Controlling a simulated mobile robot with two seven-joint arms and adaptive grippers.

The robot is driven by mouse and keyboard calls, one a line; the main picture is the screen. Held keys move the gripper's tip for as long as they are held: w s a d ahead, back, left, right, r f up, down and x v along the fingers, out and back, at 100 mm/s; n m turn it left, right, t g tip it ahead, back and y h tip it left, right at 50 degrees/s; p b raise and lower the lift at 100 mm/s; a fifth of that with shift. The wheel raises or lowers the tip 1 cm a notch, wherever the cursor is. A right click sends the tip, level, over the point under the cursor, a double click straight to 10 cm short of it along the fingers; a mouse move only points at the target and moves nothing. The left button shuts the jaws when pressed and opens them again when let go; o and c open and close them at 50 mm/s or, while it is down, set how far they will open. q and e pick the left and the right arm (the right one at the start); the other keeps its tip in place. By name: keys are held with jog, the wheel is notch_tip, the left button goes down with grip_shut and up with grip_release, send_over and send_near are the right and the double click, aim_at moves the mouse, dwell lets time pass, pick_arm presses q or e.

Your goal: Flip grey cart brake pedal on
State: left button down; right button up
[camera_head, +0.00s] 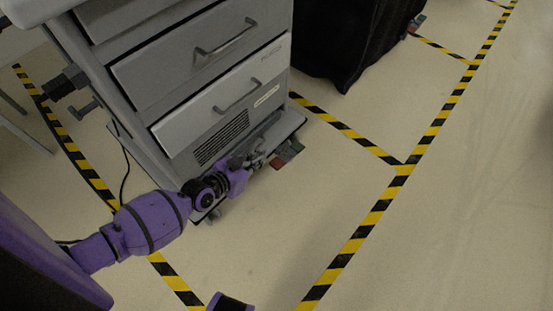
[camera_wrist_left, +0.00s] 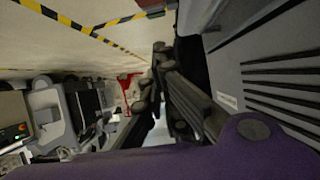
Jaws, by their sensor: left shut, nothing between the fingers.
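The grey cart (camera_head: 215,75) stands at the upper left with its drawers facing me. Its brake pedal (camera_head: 287,154), with a red part and a green part, sticks out low at the cart's front right corner. My left gripper (camera_head: 258,157) is shut and empty, low along the cart's bottom edge, just left of the pedal. Whether it touches the pedal I cannot tell. Its dark fingers (camera_wrist_left: 158,82) also show in the left wrist view.
A black covered cart (camera_head: 350,40) stands behind to the right, with a small red and green pedal (camera_head: 417,22) at its corner. Yellow-black floor tape (camera_head: 368,222) marks the bays. The floor to the right is clear. A dark cable (camera_head: 124,165) hangs by the grey cart's left side.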

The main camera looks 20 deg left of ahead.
pick_arm(q)
jog(key=b, duration=0.4)
send_over(276, 165)
jog(key=w, duration=0.1)
notch_tip(276, 165, down, 5)
jog(key=shift+w+d, duration=0.1)
jog(key=shift+d, duration=0.05)
jog(key=f+b, duration=0.1)
jog(key=s+f, duration=0.1)
jog(key=shift+a+f+b, duration=0.2)
jog(key=shift+f+b, duration=0.1)
jog(key=shift+b, duration=0.05)
jog(key=shift+f, duration=0.25)
jog(key=shift+f+b, duration=0.15)
jog(key=shift+b, duration=0.2)
pick_arm(e)
notch_tip(276, 165, down, 6)
jog(key=shift+n, duration=0.3)
pick_arm(q)
jog(key=shift+s, duration=0.1)
pick_arm(e)
jog(key=shift+s+f+g, duration=0.2)
jog(key=shift+g, duration=0.1)
